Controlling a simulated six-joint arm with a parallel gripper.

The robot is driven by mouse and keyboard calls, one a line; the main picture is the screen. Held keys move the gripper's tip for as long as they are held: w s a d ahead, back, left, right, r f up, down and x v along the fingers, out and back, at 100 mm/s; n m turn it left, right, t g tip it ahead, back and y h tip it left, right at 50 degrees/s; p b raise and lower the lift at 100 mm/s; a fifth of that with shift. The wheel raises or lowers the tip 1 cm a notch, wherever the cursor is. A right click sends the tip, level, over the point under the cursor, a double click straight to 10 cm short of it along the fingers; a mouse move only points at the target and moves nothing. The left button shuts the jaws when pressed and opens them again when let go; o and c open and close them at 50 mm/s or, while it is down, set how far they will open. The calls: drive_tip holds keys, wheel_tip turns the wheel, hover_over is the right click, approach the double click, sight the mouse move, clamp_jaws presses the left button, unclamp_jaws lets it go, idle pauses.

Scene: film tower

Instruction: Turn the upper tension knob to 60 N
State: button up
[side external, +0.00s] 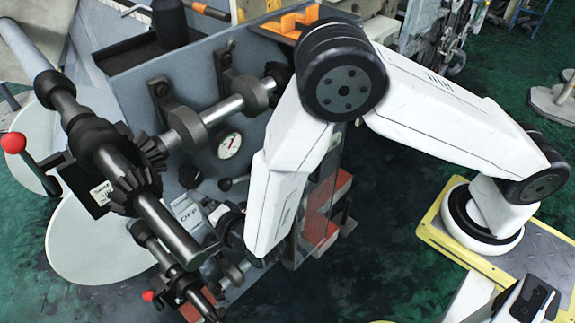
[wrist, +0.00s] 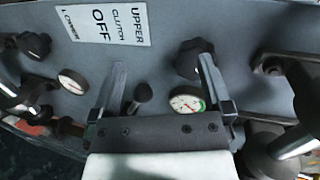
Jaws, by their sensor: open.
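The upper tension knob (wrist: 195,58) is a dark lobed knob on the grey panel, beside the white upper gauge (wrist: 187,101) in the wrist view. In the side view the knob (side external: 190,177) sits lower left of the gauge (side external: 229,145). The gauge has a green arc; its reading is too small to tell. My gripper (wrist: 162,65) is open and empty. Its right finger overlaps the knob's right edge in the picture; I cannot tell whether they touch. Its left finger is well left of the knob. In the side view the gripper is hard to make out below my arm.
A short black lever (wrist: 140,97) shows between the fingers. An "UPPER CLUTCH OFF" label (wrist: 112,20), a second knob (wrist: 35,45) and second gauge (wrist: 73,81) lie left. A shaft bracket (wrist: 285,68) stands out at right. Rollers and bevel gears (side external: 135,185) crowd the panel's left.

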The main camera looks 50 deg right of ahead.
drive_tip(key=s+d+r+n+g, duration=0.3)
drive_tip(key=s+d+n+g, duration=0.1)
drive_tip(key=d, duration=0.5)
drive_tip(key=s+d+r+n+g, duration=0.4)
drive_tip(key=d+n, duration=0.3)
drive_tip(key=d, duration=0.2)
drive_tip(key=s+d+r+n+g+h, duration=0.1)
drive_tip(key=s+d+r+n+g, duration=0.2)
drive_tip(key=d, duration=0.7)
drive_tip(key=s+n+g, duration=0.1)
drive_tip(key=s+n, duration=0.1)
drive_tip(key=s, duration=0.1)
drive_tip(key=shift+s+r+n+g, duration=0.25)
drive_tip(key=shift+s+n+g, duration=0.05)
drive_tip(key=shift+s, duration=0.05)
drive_tip(key=shift+w+a, duration=0.1)
